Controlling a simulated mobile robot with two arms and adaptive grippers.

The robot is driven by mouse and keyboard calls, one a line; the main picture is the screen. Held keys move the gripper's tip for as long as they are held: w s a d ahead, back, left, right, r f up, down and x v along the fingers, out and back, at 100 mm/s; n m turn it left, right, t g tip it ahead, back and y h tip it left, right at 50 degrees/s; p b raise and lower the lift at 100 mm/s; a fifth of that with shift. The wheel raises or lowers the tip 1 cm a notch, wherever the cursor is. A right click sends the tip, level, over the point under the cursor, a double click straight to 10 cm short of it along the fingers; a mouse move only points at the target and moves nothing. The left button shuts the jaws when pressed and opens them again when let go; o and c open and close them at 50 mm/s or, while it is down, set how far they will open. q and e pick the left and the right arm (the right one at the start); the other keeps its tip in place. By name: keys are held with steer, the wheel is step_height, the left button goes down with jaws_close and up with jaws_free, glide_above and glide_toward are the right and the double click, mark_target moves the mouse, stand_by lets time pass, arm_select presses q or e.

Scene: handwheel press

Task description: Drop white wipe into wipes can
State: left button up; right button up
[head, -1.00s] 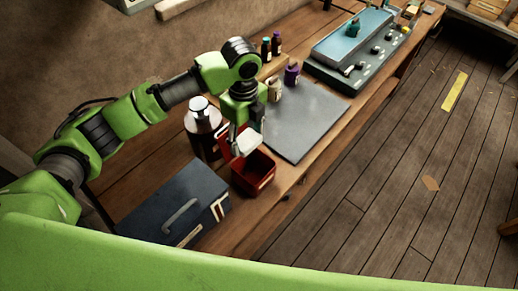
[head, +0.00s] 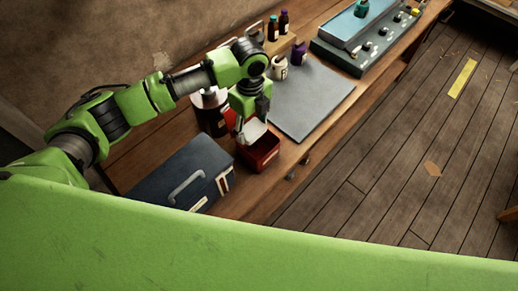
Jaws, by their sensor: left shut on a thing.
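The white wipe (head: 253,131) is held in my left gripper (head: 241,130), which is shut on it and points down. The wipe hangs at the back part of the opening of a red, open-topped square container (head: 262,156), which I take as the wipes can. It stands on the wooden bench near its front edge. The wipe and gripper hide part of the opening, so I cannot tell whether the wipe is inside the rim or just above it. My right gripper is not in view.
A dark blue toolbox (head: 182,178) stands left of the red can. A dark canister with a light top (head: 211,112) is behind it. A grey mat (head: 308,100) lies to the right, with small bottles (head: 278,25) and cups (head: 278,68) behind.

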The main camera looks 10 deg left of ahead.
arm_select(q)
steer(key=o, duration=1.1)
steer(key=shift+o, duration=0.2)
steer(key=shift+w, duration=0.1)
steer(key=shift+r, duration=0.2)
step_height(320, 180, up, 12)
steer(key=shift+f, duration=0.2)
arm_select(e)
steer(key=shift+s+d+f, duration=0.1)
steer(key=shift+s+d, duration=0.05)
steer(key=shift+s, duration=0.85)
